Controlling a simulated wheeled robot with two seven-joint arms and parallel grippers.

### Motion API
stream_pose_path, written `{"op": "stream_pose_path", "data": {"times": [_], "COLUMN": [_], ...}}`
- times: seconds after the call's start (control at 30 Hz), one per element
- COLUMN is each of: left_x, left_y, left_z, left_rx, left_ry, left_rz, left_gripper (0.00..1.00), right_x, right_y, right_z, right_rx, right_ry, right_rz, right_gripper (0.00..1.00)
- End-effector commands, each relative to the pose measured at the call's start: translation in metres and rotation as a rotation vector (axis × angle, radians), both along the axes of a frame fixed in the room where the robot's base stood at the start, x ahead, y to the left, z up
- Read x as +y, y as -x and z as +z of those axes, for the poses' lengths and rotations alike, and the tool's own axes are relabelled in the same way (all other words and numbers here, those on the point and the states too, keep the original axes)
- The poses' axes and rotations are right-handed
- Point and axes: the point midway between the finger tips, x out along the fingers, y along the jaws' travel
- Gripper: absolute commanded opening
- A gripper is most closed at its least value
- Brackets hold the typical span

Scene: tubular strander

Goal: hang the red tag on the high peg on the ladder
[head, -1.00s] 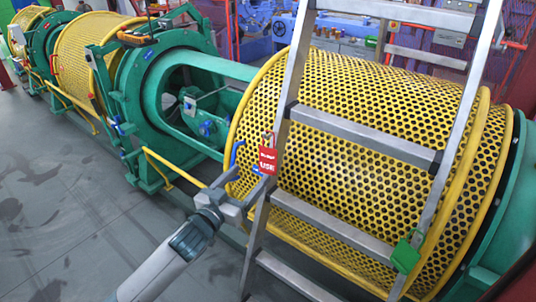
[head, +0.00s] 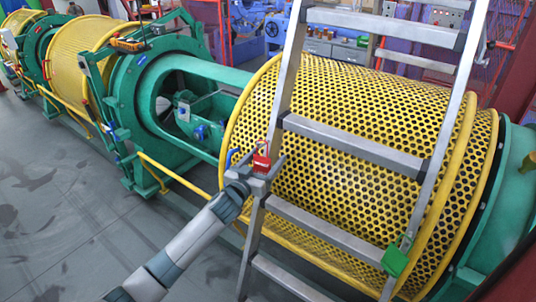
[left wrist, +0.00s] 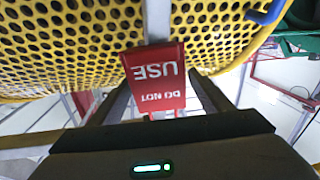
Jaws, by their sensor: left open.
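The red tag (head: 262,161), with white lettering, is at the ladder's left rail, its upper part showing above my gripper. In the left wrist view the tag (left wrist: 155,78) reads "DO NOT USE" upside down and lies between the two fingers. My left gripper (head: 262,168) is open around the tag, with visible gaps at its sides. The metal ladder (head: 350,142) leans in front of the yellow perforated drum. The peg is not clearly visible; the tag and gripper cover that part of the rail. My right gripper is out of view.
A green tag (head: 395,260) hangs on the ladder's right rail. The yellow drum (head: 350,100) is close behind the ladder. A blue handle (head: 230,158) is just left of my gripper. Grey floor (head: 60,200) at the left is clear.

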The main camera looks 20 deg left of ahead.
Motion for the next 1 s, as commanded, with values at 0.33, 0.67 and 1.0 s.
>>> {"op": "stream_pose_path", "data": {"times": [0.33, 0.67, 1.0], "left_x": [-0.0034, -0.0034, -0.0033], "left_y": [-0.014, -0.0137, -0.0136], "left_z": [0.0, 0.0001, 0.004], "left_rx": [0.0, 0.0, -0.001], "left_ry": [-0.001, 0.0, 0.0], "left_rz": [-0.001, -0.001, -0.001], "left_gripper": [0.72, 0.41, 0.28], "right_x": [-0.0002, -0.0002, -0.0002], "right_y": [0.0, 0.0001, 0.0], "right_z": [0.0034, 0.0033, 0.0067], "right_rx": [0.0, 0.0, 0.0], "right_ry": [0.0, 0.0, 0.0], "right_rz": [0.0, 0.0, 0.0], "right_gripper": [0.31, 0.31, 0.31]}}
